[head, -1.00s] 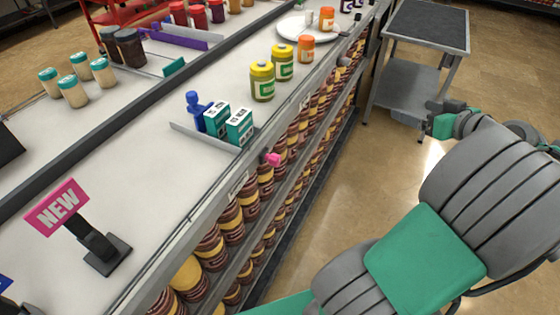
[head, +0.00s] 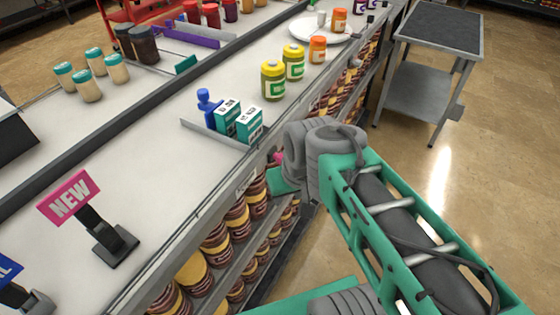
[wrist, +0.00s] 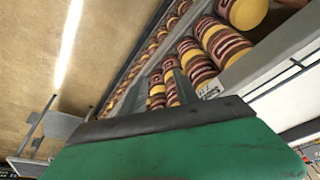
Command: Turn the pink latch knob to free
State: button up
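The pink latch knob (head: 279,157) sits on the front edge of the long white counter. In the head view only a sliver of it shows, beside my grey wrist joint, which covers the rest. I cannot make out the knob in the wrist view. In the wrist view, two grey fingers of my gripper (wrist: 160,92) stick out past its green body, apart, with jars showing between them and nothing held. In the head view the fingers are hidden behind my arm, close to the counter front just below the knob. I see no contact with the knob.
Striped jars (head: 238,222) fill the shelves under the counter edge. Two teal-and-white boxes (head: 238,120) and a blue figure-like piece (head: 207,105) stand on the counter near the knob. A pink NEW sign (head: 70,198) stands nearer. A grey cart (head: 428,75) stands right; the floor between is open.

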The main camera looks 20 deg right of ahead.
aim_at(278, 156)
jog(key=u, duration=1.35)
jog(key=k, duration=0.55)
jog(key=z, duration=1.15)
